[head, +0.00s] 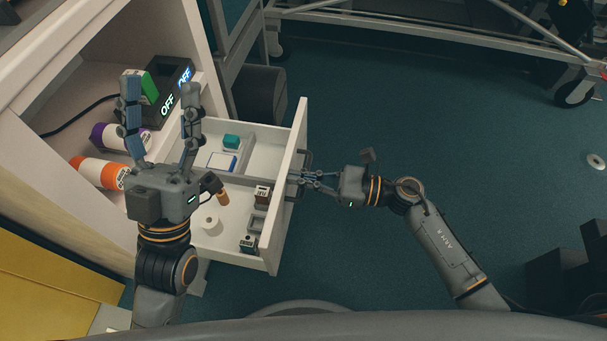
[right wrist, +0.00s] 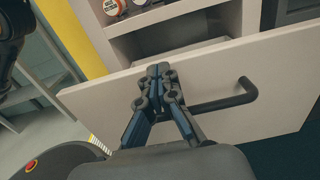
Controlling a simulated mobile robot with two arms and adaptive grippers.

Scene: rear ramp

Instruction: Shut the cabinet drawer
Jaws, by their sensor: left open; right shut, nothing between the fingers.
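The cabinet (head: 52,68) stands at the left in the head view. Its white drawer (head: 285,215) is pulled out, with several small items inside. In the right wrist view the drawer front (right wrist: 225,75) spans the picture, with a dark bar handle (right wrist: 235,98) on it. My right gripper (head: 297,181) is shut and empty, its fingertips at the outer face of the drawer front beside the handle; I cannot tell whether they touch. It also shows in the right wrist view (right wrist: 158,72). My left gripper (head: 160,85) is open and empty, above the drawer's left side, in front of the cabinet opening.
A wheeled frame (head: 440,35) stands at the back.

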